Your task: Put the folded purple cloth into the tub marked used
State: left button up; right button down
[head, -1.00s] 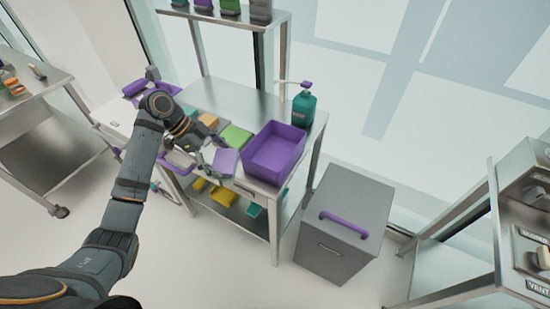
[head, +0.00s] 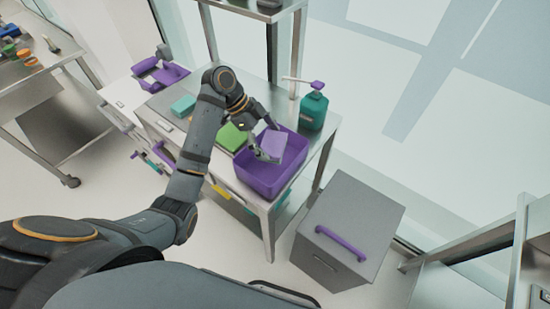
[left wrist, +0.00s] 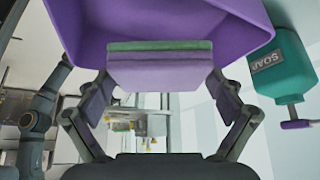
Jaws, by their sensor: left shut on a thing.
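The folded purple cloth (head: 272,146) is light purple and held tilted above the purple tub (head: 256,180), over its opening. My left gripper (head: 268,153) is shut on the cloth. In the left wrist view the cloth (left wrist: 160,72) sits between the two fingers of my left gripper (left wrist: 160,85), with a green band along its upper edge. The purple tub (left wrist: 235,20) fills the top of that view behind the cloth. I cannot read any marking on the tub. My right gripper is not in view.
A green soap bottle (head: 313,110) stands just right of the tub. A green cloth (head: 233,138) and a teal cloth (head: 183,105) lie to its left. A grey bin with a purple handle (head: 345,225) stands on the floor beside the table. Another purple tub (head: 160,73) is farther left.

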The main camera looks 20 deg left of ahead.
aim_at(269, 149)
pick_arm(q)
jog(key=f, duration=0.3)
jog(key=shift+s+f+p, duration=0.2)
jog(key=shift+s+p, duration=0.05)
jog(key=shift+p, duration=0.05)
jog(key=f, duration=0.2)
jog(key=shift+w+f, duration=0.2)
jog(key=shift+f, duration=0.15)
notch_tip(269, 149, down, 2)
jog(key=shift+f+p, duration=0.1)
jog(key=shift+p, duration=0.3)
jog(key=shift+f, duration=0.1)
jog(key=o, duration=0.8)
jog(key=shift+c, duration=0.2)
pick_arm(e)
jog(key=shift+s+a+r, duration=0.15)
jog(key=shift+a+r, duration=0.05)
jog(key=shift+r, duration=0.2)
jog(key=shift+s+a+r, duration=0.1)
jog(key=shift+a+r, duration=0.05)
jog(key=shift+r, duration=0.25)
